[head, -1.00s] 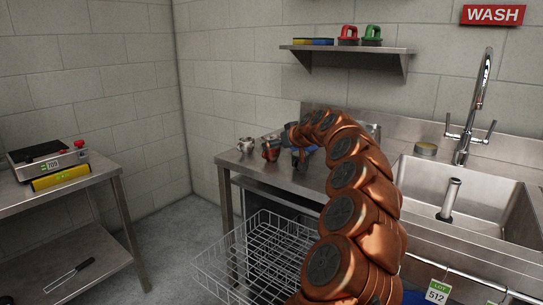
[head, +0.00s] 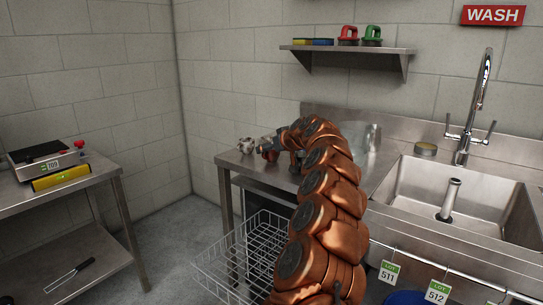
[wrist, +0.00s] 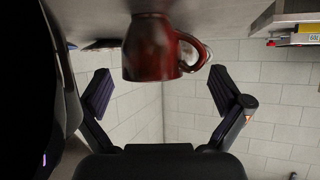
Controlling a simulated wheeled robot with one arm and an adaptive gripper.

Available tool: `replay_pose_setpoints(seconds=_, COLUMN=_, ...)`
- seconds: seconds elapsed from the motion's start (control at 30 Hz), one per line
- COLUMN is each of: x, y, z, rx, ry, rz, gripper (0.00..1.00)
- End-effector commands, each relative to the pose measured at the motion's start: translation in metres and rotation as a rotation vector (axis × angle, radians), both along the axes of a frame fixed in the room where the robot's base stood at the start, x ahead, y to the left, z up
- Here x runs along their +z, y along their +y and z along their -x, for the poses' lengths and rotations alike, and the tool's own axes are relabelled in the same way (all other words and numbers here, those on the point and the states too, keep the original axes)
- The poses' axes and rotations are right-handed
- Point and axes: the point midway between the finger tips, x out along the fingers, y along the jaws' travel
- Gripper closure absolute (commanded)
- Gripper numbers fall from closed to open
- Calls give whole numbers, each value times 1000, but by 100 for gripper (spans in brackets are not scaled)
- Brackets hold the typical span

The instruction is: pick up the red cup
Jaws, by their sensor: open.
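The red cup (wrist: 150,48) shows at the top middle of the wrist view, which is turned upside down, with its handle to the right. It stands on the steel counter (wrist: 225,12). My gripper (wrist: 158,92) is open, one finger on each side of the picture, with the cup ahead of the gap and nothing between the fingers. In the head view my gripper (head: 273,146) is low over the counter's left part and hides most or all of the red cup.
A pale cup (head: 246,145) stands just left of my gripper. A wire basket (head: 245,258) sits below the counter front. A sink (head: 455,190) with a tall tap (head: 478,105) is at right. A wall shelf (head: 345,48) overhangs the counter; a side table (head: 60,182) holds a scale.

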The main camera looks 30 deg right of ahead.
Motion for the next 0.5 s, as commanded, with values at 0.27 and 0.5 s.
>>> replay_pose_setpoints(seconds=0.27, x=0, y=0, z=0, rx=0, ry=1, rz=0, gripper=24)
replay_pose_setpoints(seconds=0.5, x=-1, y=0, z=0, rx=0, ry=2, rz=0, gripper=49)
